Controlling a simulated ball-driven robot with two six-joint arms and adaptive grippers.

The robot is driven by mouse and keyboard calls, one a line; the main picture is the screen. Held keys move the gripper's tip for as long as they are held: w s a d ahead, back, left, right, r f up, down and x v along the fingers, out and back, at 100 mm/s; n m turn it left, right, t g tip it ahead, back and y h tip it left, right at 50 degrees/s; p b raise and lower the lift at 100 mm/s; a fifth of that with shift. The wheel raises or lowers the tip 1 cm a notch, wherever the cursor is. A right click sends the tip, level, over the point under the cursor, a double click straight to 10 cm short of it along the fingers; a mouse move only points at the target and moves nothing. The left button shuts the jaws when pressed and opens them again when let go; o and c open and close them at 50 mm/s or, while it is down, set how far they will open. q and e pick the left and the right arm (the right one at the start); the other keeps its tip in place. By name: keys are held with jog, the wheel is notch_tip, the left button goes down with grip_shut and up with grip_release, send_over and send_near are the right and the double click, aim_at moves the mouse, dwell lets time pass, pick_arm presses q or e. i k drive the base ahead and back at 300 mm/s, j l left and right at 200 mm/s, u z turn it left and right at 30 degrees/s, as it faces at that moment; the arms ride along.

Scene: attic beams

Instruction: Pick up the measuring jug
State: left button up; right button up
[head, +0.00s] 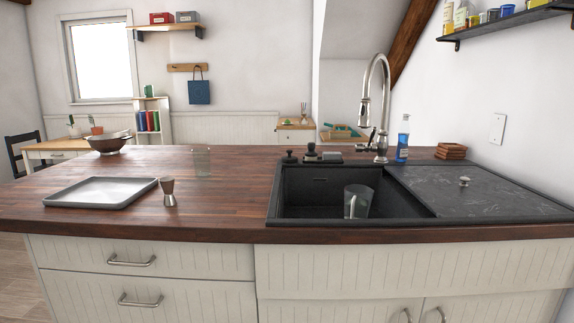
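A clear jug (357,202), which looks like the measuring jug, stands in the black sink basin (290,205) towards its right side. It has a handle and seems upright. Its lower part is hard to make out against the dark basin. No markings can be read on it at this size. Neither of my grippers is in the head view.
A grey tray (100,192), a metal jigger (168,191), a clear glass (201,163) and a colander (109,143) are on the wooden counter. The faucet (383,85) rises behind the sink. A blue bottle (403,140) and brown coasters (451,151) stand right. The counter's front middle is clear.

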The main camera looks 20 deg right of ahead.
aim_at(358, 199)
jog(key=i+l+z, duration=0.3)
jog(key=i+l, duration=0.25)
jog(key=l, duration=0.3)
jog(key=i+l+z, duration=0.3)
jog(key=i+l, duration=0.35)
jog(key=k+z, duration=0.85)
